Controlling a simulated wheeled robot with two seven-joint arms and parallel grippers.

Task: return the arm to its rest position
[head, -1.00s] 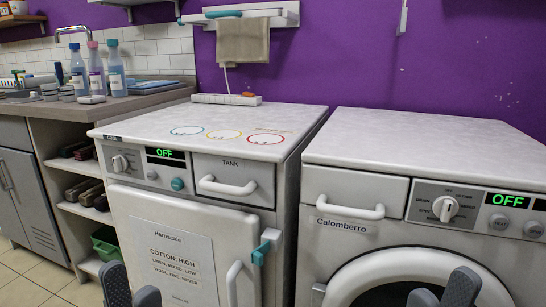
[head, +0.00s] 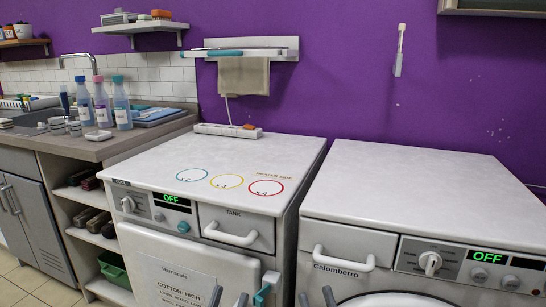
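My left gripper (head: 228,297) shows only its dark fingertips at the bottom edge of the head view, in front of the left machine's door. The tips stand apart with nothing seen between them. My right gripper (head: 316,297) also shows only its fingertips at the bottom edge, near the left edge of the right machine. Its tips are apart too, with nothing seen between them. The rest of both arms is out of view. The left machine (head: 165,262), marked Harmscale, and the right machine (head: 345,243), marked Calomberro, both read OFF.
A power strip (head: 222,131) lies at the back of the left machine's top. A towel (head: 244,77) hangs from a wall rail. Bottles (head: 122,104) stand on the counter at left. The left machine's handle (head: 232,234) and teal latch (head: 265,288) stick out. The right machine's top is clear.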

